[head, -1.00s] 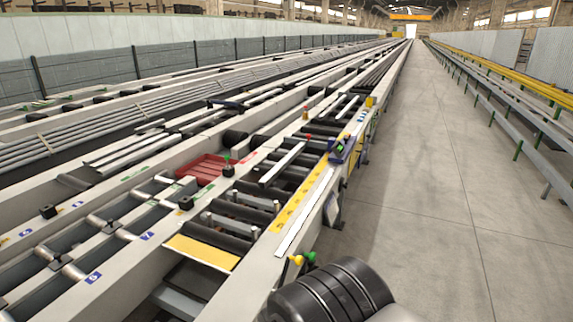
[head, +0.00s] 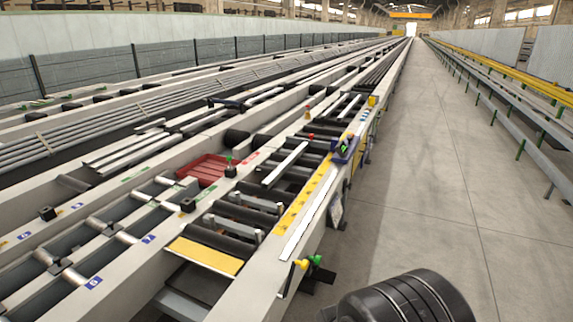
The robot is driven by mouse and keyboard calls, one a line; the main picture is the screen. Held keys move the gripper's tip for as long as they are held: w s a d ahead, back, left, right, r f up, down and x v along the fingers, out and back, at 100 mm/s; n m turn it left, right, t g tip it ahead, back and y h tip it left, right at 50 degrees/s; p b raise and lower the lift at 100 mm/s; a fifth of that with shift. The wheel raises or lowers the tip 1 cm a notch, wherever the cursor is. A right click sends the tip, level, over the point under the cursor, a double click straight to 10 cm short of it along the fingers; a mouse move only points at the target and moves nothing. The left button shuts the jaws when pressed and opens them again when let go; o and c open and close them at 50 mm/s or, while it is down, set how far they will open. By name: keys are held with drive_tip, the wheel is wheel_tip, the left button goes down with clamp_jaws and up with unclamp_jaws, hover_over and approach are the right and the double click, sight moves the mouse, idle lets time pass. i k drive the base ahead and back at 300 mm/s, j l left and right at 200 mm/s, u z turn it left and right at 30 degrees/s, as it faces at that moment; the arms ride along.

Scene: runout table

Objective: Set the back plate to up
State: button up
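I cannot tell which part is the back plate. The runout table (head: 262,268) runs from the near left into the distance, with dark rollers across it. A yellow-topped plate (head: 205,256) lies flat across its near end. A blue box with a green screen or button (head: 345,148) sits farther along the right edge. A black ribbed part of my arm shows at the bottom, right of the knobs and apart from them. My gripper is not in view.
A red tray (head: 208,168) sits between the roller lines. A yellow numbered strip (head: 306,200) runs along the table. The grey floor (head: 430,190) to the right is clear, up to another line with a yellow rail (head: 510,72).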

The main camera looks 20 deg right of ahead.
sight(226, 266)
drive_tip(key=i+l+z, duration=0.2)
drive_tip(key=z, duration=0.2)
drive_tip(key=i+l+z, duration=0.15)
drive_tip(key=z, duration=0.2)
drive_tip(key=i+j, duration=0.05)
drive_tip(key=i, duration=0.05)
